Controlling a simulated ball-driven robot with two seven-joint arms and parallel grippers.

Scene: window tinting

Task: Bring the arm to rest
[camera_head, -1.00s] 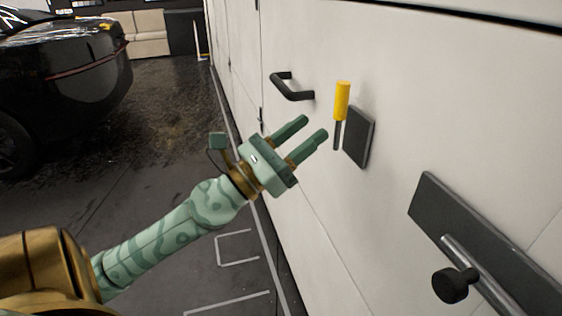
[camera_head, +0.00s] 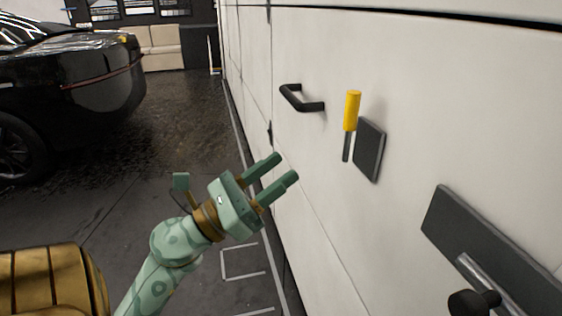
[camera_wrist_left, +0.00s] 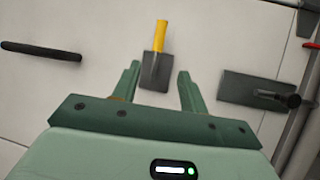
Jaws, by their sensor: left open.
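My left gripper (camera_head: 275,169) is open and empty, its two green fingers pointing up and right, in front of the white wall and apart from it. In the left wrist view, its fingers (camera_wrist_left: 156,86) are spread apart with nothing between them. A yellow-handled tool (camera_head: 352,112) with a dark shaft is on the wall beside a dark square plate (camera_head: 369,150), to the right of and above the gripper. The tool also shows ahead of the fingers in the left wrist view (camera_wrist_left: 160,37). My right gripper is not in view.
A black handle (camera_head: 301,99) juts from the white wall (camera_head: 450,100). A dark plate (camera_head: 480,240) with a metal rod and black knob (camera_head: 474,302) is at lower right. A black car (camera_head: 65,85) stands at left. Dark floor between car and wall is free.

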